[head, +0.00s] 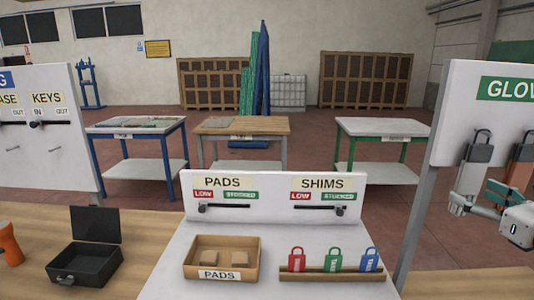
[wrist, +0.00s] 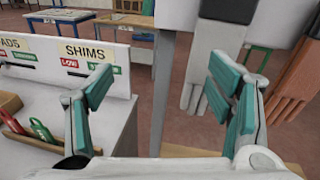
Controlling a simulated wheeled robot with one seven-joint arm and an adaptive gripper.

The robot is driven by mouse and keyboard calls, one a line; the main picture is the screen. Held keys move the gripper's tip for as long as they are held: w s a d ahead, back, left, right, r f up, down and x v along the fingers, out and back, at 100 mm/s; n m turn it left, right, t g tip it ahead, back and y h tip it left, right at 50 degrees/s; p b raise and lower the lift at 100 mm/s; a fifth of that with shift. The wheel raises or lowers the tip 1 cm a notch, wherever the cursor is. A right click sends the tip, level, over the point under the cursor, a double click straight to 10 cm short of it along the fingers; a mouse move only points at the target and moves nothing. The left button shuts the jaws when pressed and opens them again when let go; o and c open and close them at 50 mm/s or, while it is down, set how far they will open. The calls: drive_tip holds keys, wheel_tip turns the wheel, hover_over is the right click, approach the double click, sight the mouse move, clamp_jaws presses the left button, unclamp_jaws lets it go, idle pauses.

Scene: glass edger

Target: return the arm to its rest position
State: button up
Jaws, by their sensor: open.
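My gripper (head: 482,198) is at the right edge of the head view, in front of the glove board (head: 445,120). In the wrist view my gripper (wrist: 165,85) shows two teal-padded fingers spread wide apart, with nothing between the pads. A grey glove (wrist: 200,65) hangs beyond the fingers, partly behind the right one. A brown glove (wrist: 292,85) hangs to its right. The grey glove (head: 476,165) and the brown glove (head: 522,160) also show in the head view. I cannot tell whether the gripper touches the grey glove.
The pads and shims board (head: 272,212) stands on the bench, with a pads box (head: 190,262) and a wooden rack (head: 330,273) of coloured tags before it. An open black case (head: 88,265) is at left. Several tables stand behind, with red floor between.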

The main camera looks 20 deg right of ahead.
drive_tip(key=w+a+n+g+y, duration=0.2)
drive_tip(key=a+n+g+y, duration=0.25)
drive_tip(key=a+n, duration=0.65)
drive_tip(key=w+a+n+g+y, duration=0.25)
drive_tip(key=a+n+y, duration=0.25)
drive_tip(key=a, duration=1.2)
drive_tip(key=s+a+n+g+h, duration=0.2)
drive_tip(key=s+n, duration=0.4)
drive_tip(key=n, duration=0.4)
drive_tip(key=s+a+n+g+h, duration=0.2)
drive_tip(key=s+a+n+h, duration=0.3)
drive_tip(key=n, duration=0.5)
drive_tip(key=s+a, duration=0.1)
drive_tip(key=a, duration=0.1)
drive_tip(key=shift+s+a+r+n+g, duration=0.3)
drive_tip(key=shift+n, duration=0.1)
